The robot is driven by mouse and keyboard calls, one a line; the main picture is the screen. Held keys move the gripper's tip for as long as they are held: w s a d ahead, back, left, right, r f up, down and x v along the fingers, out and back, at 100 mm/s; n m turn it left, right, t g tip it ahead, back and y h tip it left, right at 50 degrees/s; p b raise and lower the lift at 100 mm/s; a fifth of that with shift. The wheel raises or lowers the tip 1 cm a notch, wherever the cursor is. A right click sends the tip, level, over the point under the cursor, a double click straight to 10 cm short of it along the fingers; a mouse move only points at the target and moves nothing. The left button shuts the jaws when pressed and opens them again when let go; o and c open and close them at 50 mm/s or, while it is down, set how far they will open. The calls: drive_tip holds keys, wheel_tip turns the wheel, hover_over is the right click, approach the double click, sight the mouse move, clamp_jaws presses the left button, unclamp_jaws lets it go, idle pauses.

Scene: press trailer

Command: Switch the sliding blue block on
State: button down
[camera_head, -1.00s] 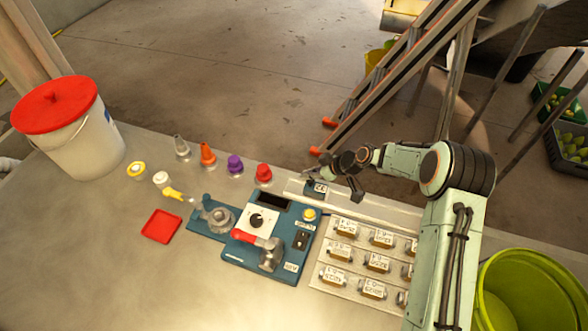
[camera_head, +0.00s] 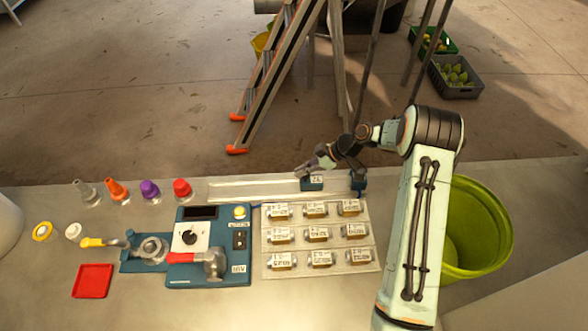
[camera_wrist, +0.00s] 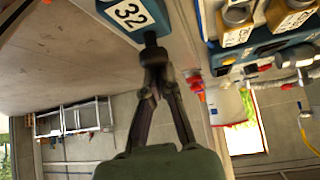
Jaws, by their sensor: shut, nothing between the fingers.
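The sliding blue block (camera_head: 312,184), marked 32, sits on a pale rail (camera_head: 250,188) at the back of the table, right of the rail's middle. A blue end piece (camera_head: 358,185) stands at the rail's right end, with a gap between it and the block. My gripper (camera_head: 302,172) is shut and empty at the block's left upper side. In the wrist view the block (camera_wrist: 128,14) shows at the top, and my shut fingertips (camera_wrist: 152,52) are right beside it; whether they touch it I cannot tell.
A blue control box (camera_head: 208,270) with a dial, switch and yellow button stands front left. A tray of labelled parts (camera_head: 318,245) lies before the rail. Several coloured bottles (camera_head: 150,190) stand left of the rail. A green bucket (camera_head: 480,230) is at the right.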

sight(313, 180)
idle(0.3)
drive_tip(key=a, duration=0.1)
drive_tip(key=a+r, duration=0.1)
drive_tip(key=a, duration=0.1)
drive_tip(key=shift+w+a+r, duration=0.15)
drive_tip(key=shift+w+a, duration=0.15)
drive_tip(key=shift+w, duration=0.05)
drive_tip(key=v, duration=0.9)
drive_tip(key=shift+d, duration=0.2)
drive_tip(key=shift+r, duration=0.1)
